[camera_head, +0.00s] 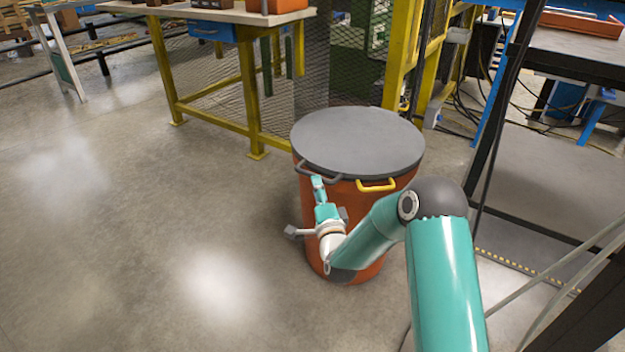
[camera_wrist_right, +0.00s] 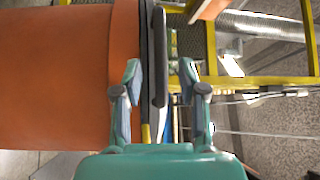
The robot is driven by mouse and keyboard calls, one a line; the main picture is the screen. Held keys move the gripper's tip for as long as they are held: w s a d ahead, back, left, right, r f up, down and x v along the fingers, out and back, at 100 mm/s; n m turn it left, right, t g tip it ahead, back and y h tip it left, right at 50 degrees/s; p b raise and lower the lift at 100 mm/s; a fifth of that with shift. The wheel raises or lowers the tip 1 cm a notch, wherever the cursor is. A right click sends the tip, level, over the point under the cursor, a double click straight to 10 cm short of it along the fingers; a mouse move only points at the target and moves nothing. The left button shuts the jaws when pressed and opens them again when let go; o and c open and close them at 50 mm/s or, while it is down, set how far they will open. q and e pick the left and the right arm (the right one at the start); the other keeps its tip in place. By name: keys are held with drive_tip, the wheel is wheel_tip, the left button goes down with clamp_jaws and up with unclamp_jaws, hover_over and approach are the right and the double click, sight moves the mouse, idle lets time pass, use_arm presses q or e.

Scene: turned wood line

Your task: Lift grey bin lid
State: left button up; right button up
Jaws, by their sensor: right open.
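The grey bin lid (camera_head: 357,138) lies flat on top of an orange-red bin (camera_head: 372,240). A grey handle (camera_head: 306,168) sticks out at the lid's front left, and a yellow handle (camera_head: 376,185) shows at the front right under the rim. My right gripper (camera_head: 318,183) is open in front of the bin, just at the grey handle. In the right wrist view, the open fingers (camera_wrist_right: 160,80) stand on either side of the dark lid edge and grey handle (camera_wrist_right: 158,55). I cannot tell if a finger touches the lid or bin. My left gripper is not in view.
A workbench (camera_head: 230,15) with yellow legs stands behind the bin at left. A yellow frame with mesh (camera_head: 400,60) rises close behind the bin. A dark-framed rack (camera_head: 560,160) stands at right. The floor (camera_head: 130,230) at left is clear.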

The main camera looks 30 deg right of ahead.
drive_tip(key=shift+x, duration=2.55)
clamp_jaws()
